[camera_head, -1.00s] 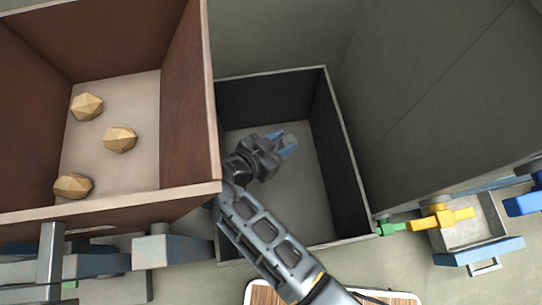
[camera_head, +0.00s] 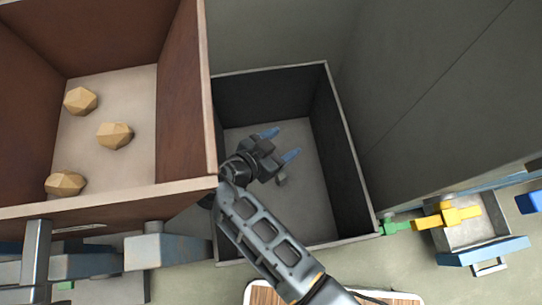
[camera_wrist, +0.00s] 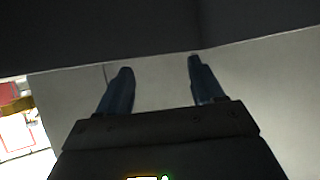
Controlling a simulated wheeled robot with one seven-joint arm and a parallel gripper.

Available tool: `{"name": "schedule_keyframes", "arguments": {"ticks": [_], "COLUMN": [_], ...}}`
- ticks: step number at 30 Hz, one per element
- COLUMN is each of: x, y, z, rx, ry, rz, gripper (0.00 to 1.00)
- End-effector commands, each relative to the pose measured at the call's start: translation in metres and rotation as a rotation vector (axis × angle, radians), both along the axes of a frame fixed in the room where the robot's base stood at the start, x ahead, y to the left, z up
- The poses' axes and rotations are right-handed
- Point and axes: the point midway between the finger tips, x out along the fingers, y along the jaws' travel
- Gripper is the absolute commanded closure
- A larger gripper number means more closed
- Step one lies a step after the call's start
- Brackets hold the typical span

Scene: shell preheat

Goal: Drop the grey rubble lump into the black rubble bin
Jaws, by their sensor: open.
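The black rubble bin (camera_head: 334,150) stands in the middle of the head view, with dark walls and a pale floor. My gripper (camera_head: 281,144) is over the inside of the bin, with its blue fingers spread wide and nothing between them. The grey rubble lump (camera_head: 281,181) shows as a small grey block inside the bin's outline, just below my gripper and apart from the fingers. I cannot tell whether it is falling or resting on the floor. In the wrist view my open fingers (camera_wrist: 160,75) are empty and the lump is not seen.
A brown bin (camera_head: 183,110) with several tan lumps (camera_head: 115,136) stands directly left of the black bin. A tall grey wall (camera_head: 430,90) rises on the right. Green and yellow handles (camera_head: 446,215) and a small grey tray (camera_head: 480,232) are at the lower right.

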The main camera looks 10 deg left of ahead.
Motion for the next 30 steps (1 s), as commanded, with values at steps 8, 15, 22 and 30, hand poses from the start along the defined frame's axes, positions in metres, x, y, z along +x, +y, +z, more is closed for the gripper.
{"name": "schedule_keyframes", "arguments": {"ticks": [8, 15, 22, 30], "x": [0.0, -0.005, -0.015, -0.024], "y": [0.0, -0.02, -0.063, -0.102], "z": [0.016, 0.054, 0.08, 0.103], "rx": [0.0, -0.002, -0.001, 0.0], "ry": [0.0, 0.0, 0.0, 0.0], "rz": [-0.001, -0.003, -0.002, -0.002], "gripper": [0.33, 0.33, 0.33, 0.33]}}
